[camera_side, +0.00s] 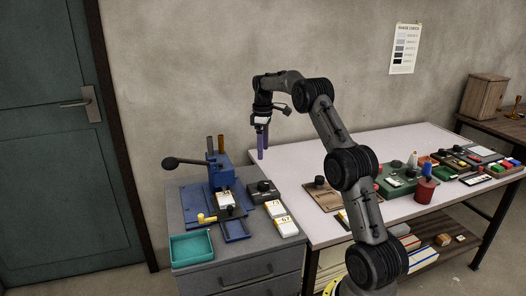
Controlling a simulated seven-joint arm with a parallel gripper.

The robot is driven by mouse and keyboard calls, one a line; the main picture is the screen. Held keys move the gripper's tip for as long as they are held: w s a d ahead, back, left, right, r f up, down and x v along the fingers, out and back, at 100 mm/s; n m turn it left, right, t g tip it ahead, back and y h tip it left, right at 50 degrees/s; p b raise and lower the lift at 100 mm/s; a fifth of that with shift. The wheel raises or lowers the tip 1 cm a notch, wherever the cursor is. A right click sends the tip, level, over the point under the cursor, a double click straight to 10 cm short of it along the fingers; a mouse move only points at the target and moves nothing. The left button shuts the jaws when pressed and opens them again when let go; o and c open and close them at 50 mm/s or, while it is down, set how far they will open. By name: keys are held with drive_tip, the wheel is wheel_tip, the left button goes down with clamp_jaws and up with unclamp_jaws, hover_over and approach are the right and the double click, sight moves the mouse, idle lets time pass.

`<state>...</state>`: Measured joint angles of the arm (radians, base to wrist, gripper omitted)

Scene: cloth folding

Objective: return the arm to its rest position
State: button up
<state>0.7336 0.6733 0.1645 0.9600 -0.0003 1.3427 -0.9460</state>
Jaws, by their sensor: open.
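My arm rises from the bottom of the side view, bends over at the top and reaches left. My gripper (262,151) points down above the back of the work area, near the gap between the grey cabinet and the pale table. Two slim purple strips below the wrist look like its fingers. They are small here, and I see nothing held between them. No cloth shows in this view.
A blue lever press (221,173) stands on the grey cabinet (188,256), with a teal tray (191,246) and white boxes (287,227) nearby. The pale table (318,152) is clear at the back. A green unit (398,181) and red container (425,190) stand at right.

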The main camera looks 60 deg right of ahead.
drive_tip(key=w+a+r+n+t, duration=0.1)
drive_tip(key=w+a+r, duration=0.2)
drive_tip(key=a+r, duration=0.3)
drive_tip(key=s+a+r+n+t, duration=0.1)
drive_tip(key=s+a+r, duration=0.1)
drive_tip(key=a+r, duration=0.35)
drive_tip(key=s+a+r+t+h, duration=0.1)
drive_tip(key=s+a+r, duration=0.1)
drive_tip(key=a+r, duration=0.35)
drive_tip(key=s+a+r+n+t, duration=0.1)
drive_tip(key=s+a+r, duration=0.2)
drive_tip(key=a, duration=0.5)
drive_tip(key=s+a+t, duration=0.1)
drive_tip(key=s+a, duration=0.9)
drive_tip(key=s, duration=0.2)
drive_tip(key=s+a+f+m, duration=0.1)
drive_tip(key=s+f+m, duration=0.1)
drive_tip(key=s+f, duration=0.2)
drive_tip(key=s+a+f+m+y, duration=0.1)
drive_tip(key=s+f+m, duration=0.2)
drive_tip(key=s+f, duration=0.2)
drive_tip(key=shift+s+a+f+t, duration=0.15)
drive_tip(key=shift+a+f+t, duration=0.15)
drive_tip(key=shift+f, duration=1.05)
